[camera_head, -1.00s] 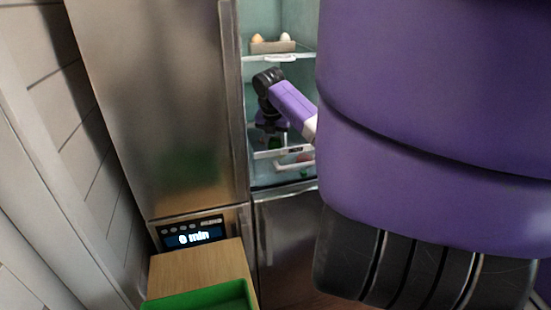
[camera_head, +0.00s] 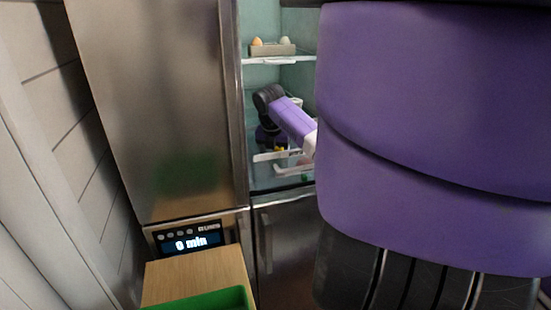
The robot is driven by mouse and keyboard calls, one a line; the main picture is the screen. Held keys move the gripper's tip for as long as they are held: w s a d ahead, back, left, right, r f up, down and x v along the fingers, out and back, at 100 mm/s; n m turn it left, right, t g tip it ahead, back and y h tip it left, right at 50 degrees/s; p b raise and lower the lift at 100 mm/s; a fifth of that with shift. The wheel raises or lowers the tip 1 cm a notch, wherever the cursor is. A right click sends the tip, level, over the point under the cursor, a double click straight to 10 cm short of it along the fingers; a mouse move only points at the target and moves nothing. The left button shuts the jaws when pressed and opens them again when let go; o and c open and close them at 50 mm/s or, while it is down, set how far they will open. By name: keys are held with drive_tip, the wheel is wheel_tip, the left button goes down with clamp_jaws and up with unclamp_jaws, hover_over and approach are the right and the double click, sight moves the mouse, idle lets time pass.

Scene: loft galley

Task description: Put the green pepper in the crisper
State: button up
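The fridge stands open, and my arm reaches into it. My gripper (camera_head: 270,140) is low inside, pointing down above the pale-edged crisper (camera_head: 268,157). It is small and dark here, and its fingers cannot be made out. A small yellow patch shows beside it, too small to name. A tiny green spot (camera_head: 305,176) shows low in the crisper area; I cannot tell whether it is the green pepper. No pepper can be clearly made out in or under my gripper.
A holder with eggs (camera_head: 272,50) sits on the glass shelf (camera_head: 275,61) above my gripper. The steel fridge door (camera_head: 160,110) stands at the left. A wooden surface (camera_head: 200,274) with a green tray (camera_head: 205,302) is at the bottom. My purple arm blocks the right side.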

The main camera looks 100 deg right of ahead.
drive_tip(key=shift+r, duration=0.1)
drive_tip(key=p+v, duration=1)
drive_tip(key=v, duration=0.2)
drive_tip(key=shift+w, duration=0.1)
idle(0.6)
